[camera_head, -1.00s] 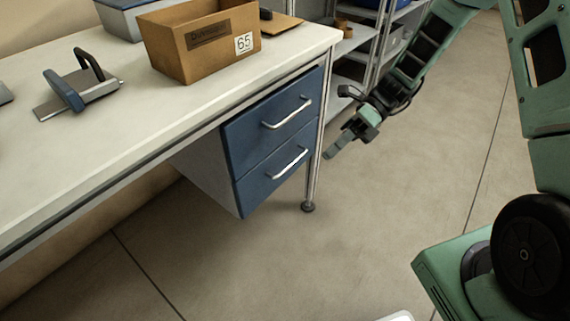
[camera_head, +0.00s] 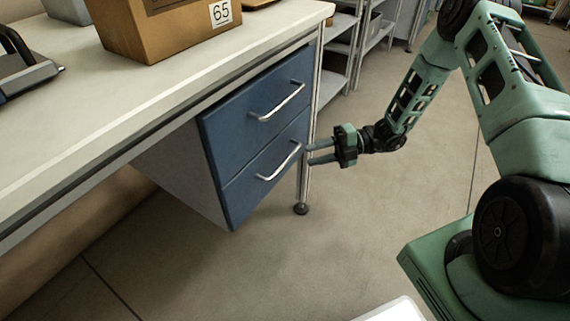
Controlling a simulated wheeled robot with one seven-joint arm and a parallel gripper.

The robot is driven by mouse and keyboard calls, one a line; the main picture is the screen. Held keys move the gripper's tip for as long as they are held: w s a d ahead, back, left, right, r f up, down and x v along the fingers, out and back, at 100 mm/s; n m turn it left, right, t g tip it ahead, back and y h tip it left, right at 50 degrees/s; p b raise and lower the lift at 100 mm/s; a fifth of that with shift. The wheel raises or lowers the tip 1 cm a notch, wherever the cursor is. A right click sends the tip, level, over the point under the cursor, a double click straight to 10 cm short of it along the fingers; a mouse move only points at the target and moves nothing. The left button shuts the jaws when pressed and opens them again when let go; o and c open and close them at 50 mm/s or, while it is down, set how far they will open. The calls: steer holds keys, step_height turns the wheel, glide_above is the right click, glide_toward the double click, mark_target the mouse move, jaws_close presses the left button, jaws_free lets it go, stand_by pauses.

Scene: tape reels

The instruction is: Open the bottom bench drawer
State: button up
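The bench (camera_head: 215,68) has a blue two-drawer unit hanging under its right end. The bottom drawer (camera_head: 250,185) is closed, flush with the top drawer (camera_head: 235,120). Its silver bar handle (camera_head: 280,163) slants up to the right. My gripper (camera_head: 314,154) is to the right of the bottom handle, with its fingers pointing left toward the handle's upper right end. The two fingers are apart, with a gap between them and nothing held. Fingertips and handle end appear close in the picture; I cannot tell whether they touch.
A bench leg (camera_head: 302,185) stands just right of the drawers, close to my fingers. A cardboard box marked 65 (camera_head: 165,30) sits on the benchtop. Grey shelves (camera_head: 335,55) stand behind. The floor (camera_head: 300,260) before the drawers is clear.

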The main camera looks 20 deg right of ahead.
mark_target(285, 160)
steer(key=a, duration=0.3)
steer(key=w+a+f+b, duration=0.1)
steer(key=a, duration=0.4)
steer(key=shift+w+a+f+b, duration=0.15)
steer(key=shift+a+b, duration=0.15)
steer(key=shift+a, duration=0.05)
jaws_close()
